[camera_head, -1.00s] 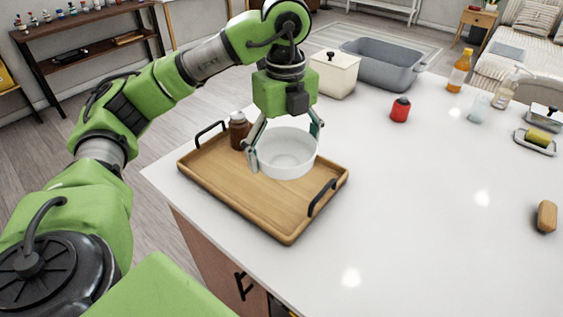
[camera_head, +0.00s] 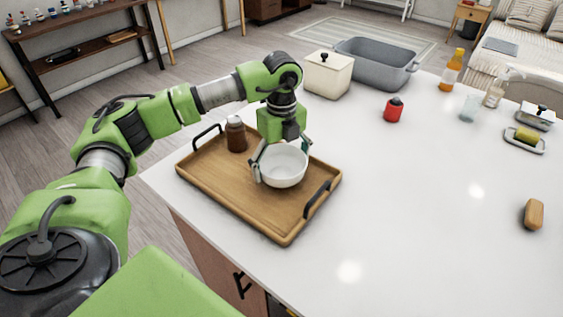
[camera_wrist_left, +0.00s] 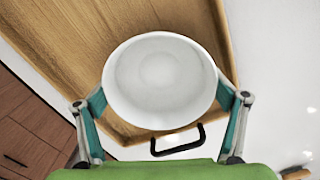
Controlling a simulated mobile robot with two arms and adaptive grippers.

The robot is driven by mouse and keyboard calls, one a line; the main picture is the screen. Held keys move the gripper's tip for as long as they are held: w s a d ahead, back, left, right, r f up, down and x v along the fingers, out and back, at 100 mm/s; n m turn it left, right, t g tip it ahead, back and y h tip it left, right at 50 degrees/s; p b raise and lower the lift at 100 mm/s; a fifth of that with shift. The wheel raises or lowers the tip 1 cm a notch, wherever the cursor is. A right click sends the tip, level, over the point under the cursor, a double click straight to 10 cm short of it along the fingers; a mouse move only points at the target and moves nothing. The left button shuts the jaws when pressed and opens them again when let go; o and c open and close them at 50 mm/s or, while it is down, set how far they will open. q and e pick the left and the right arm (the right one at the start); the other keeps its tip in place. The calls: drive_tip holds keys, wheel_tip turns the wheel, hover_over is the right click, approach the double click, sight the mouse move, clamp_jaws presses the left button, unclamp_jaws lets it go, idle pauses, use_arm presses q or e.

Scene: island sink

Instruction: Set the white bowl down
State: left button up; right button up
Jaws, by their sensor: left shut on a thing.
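The white bowl (camera_head: 284,168) is upright over the wooden tray (camera_head: 228,203), toward its right half. My left gripper (camera_head: 281,158) points down with a finger on each side of the bowl and is shut on it. The left wrist view shows the bowl (camera_wrist_left: 160,80) between the two fingers, with the tray (camera_wrist_left: 70,40) beneath it. The bowl looks at or very close to the tray's surface; I cannot tell if its base touches. My right gripper is not in view.
A brown bottle (camera_head: 236,134) stands on the tray, left of the bowl. The tray has black handles (camera_head: 317,198). A cream lidded canister (camera_head: 328,74), a grey basin (camera_head: 375,63) and a red bottle (camera_head: 393,109) stand behind. The white countertop (camera_head: 420,210) right of the tray is largely clear.

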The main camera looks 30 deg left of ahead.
sight(282, 174)
use_arm(q)
drive_tip(key=o, duration=1.2)
drive_tip(key=shift+f, duration=0.15)
drive_tip(key=shift+r, duration=0.35)
wheel_tip(282, 174, up, 12)
drive_tip(key=shift+f+b, duration=0.15)
drive_tip(key=shift+b, duration=0.85)
